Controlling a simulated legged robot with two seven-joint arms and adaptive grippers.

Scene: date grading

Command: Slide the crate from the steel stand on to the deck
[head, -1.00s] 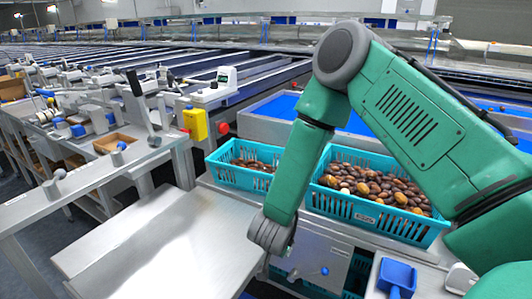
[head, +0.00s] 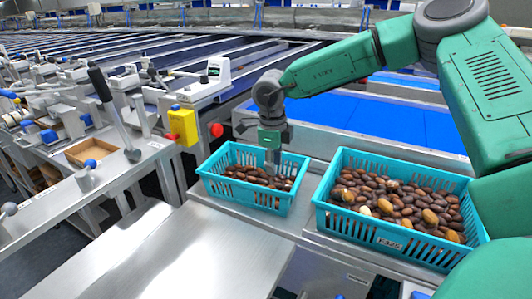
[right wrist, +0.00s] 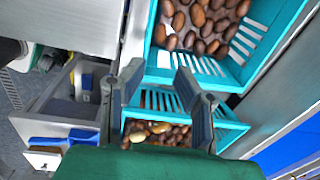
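A small teal slotted crate (head: 247,200) with brown dates sits on a grey metal surface (head: 213,199), left of a larger teal crate (head: 345,222) full of dates. My right gripper (head: 272,158) points down at the far right side of the small crate, its fingertips around rim height. In the right wrist view, the fingers (right wrist: 152,75) are apart with nothing held between them, near the wall of the upper crate (right wrist: 188,66). I cannot tell whether they touch it. My left gripper is not in view.
A bare shiny steel top (head: 175,255) fills the front left. A lever (head: 116,115), a yellow box (head: 183,127) and a red knob (head: 216,130) stand left of the small crate. A blue belt (head: 370,120) lies behind the crates.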

